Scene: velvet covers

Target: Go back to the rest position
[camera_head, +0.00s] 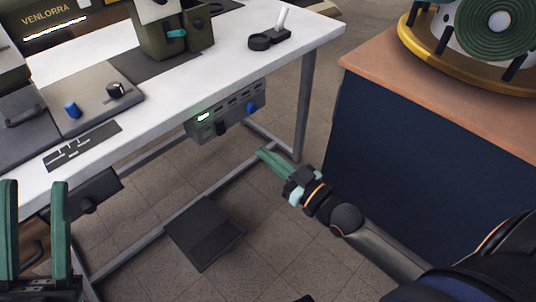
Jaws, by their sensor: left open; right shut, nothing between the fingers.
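My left gripper (36,232) is at the lower left edge, in front of the white table's front edge. Its two green fingers point up and stand apart, with nothing between them. My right gripper (264,154) reaches in from the lower right. Its green fingers are together and hold nothing.
A pedal (205,233) lies on the floor. A blue cabinet (415,150) with a wooden top stands right, bearing a yellow-rimmed turntable (440,62).

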